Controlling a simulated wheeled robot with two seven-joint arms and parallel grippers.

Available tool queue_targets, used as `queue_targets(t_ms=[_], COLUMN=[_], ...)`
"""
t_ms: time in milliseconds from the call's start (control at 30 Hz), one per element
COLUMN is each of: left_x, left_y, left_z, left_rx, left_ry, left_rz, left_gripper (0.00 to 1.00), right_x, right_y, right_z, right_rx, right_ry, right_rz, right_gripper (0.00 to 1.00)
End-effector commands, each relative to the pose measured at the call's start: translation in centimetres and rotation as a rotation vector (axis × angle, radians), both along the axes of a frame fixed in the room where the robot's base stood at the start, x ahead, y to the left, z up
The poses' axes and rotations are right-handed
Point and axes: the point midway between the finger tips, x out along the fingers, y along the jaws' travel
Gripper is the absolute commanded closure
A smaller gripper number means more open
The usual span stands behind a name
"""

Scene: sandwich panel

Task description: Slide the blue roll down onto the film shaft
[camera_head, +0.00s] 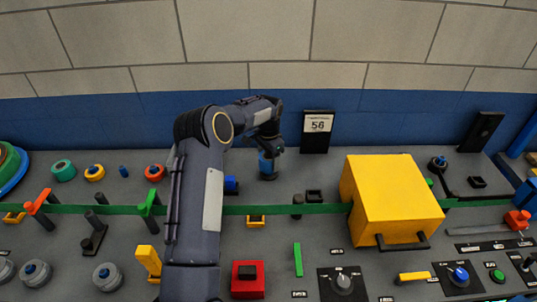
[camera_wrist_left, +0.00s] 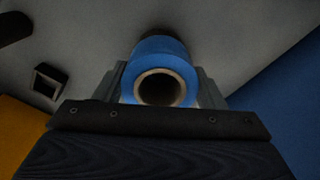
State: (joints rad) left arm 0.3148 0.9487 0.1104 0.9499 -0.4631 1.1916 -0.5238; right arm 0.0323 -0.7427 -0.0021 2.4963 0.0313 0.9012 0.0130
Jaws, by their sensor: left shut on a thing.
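The blue roll (camera_head: 268,167) is upright, just below my left gripper (camera_head: 270,153), in the head view. In the left wrist view the blue roll (camera_wrist_left: 160,52) sits between the two grey fingers of my left gripper (camera_wrist_left: 162,84), with its pale hollow core facing the camera. The gripper is shut on it. A dark round part shows just beyond the roll in the wrist view; I cannot tell whether it is the film shaft. No shaft shows inside the core, which looks dark. My right gripper is not in view.
A large yellow box (camera_head: 392,195) stands to the right on the grey panel. A green strip (camera_head: 325,209) runs across the panel in front of the roll. A sign reading 56 (camera_head: 318,124) stands behind, near a blue wall band. My left arm hides part of the panel.

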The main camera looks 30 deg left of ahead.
Motion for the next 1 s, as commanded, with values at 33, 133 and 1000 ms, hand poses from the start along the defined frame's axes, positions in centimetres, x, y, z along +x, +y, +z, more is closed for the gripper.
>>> queue_targets(t_ms=[33, 133, 1000], left_x=[0.02, 0.01, -0.01], left_y=[0.00, -0.01, 0.00], left_z=[-2.94, -3.12, -3.12], left_rx=[0.000, 0.000, -0.001], left_ry=[0.000, 0.000, 0.000], left_rz=[0.000, 0.000, 0.000], left_gripper=[0.61, 0.61, 0.11], right_x=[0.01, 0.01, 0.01], right_y=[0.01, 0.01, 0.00], right_z=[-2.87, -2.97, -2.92], right_rx=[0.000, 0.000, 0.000], right_ry=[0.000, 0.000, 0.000], right_rz=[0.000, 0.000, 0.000], right_gripper=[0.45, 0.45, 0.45])
